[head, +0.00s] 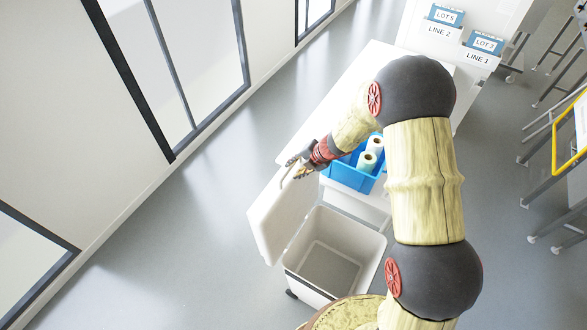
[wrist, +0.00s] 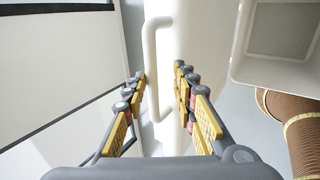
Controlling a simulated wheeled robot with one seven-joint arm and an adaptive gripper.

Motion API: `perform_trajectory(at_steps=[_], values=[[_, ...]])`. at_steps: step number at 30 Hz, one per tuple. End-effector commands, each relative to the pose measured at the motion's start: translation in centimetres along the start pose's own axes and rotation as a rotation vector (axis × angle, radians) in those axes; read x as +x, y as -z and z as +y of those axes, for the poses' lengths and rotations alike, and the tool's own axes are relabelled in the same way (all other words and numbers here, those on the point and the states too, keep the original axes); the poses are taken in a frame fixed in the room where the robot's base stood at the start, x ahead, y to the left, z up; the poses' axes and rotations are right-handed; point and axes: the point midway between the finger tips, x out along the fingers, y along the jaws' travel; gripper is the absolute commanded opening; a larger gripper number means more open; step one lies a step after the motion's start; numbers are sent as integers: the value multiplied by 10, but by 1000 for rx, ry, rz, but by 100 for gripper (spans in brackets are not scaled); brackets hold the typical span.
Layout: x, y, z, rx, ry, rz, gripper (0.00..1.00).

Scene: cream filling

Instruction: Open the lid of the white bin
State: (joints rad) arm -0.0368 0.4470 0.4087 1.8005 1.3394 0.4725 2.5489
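The white bin (head: 345,238) stands on the floor at the lower middle of the head view, its inside open and empty-looking. Its lid (head: 278,222) is swung up and leans out on the bin's left side. In the wrist view the lid (wrist: 208,50) is a pale panel with a white bar handle (wrist: 150,50), and the bin's rim (wrist: 238,45) shows at upper right. My gripper (head: 297,169) is at the lid's top edge. In the wrist view its fingers (wrist: 160,80) are apart, with part of the handle between them; contact is unclear.
A blue crate (head: 345,175) with paper rolls sits on the white table (head: 310,130) behind the bin. A wall with windows (head: 205,60) runs along the left. Open grey floor (head: 185,235) lies between the wall and the bin. A yellow-framed rack (head: 556,140) stands far right.

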Motion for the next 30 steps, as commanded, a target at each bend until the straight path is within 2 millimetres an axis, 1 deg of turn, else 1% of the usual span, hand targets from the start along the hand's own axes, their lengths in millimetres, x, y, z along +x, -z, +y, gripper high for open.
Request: perform_trajectory(at_steps=[1,9,12,15,18,21,28,30], values=[[-9,-1,0,1,-1,-2,28],[-65,-1,1,0,-3,-3,28],[-82,-1,0,0,-1,-4,28],[-94,0,0,0,-1,-1,28],[-102,0,1,0,-1,-1,28],[-106,0,0,0,0,-1,28],[-106,0,0,0,0,0,28],[-106,0,0,0,0,0,25]])
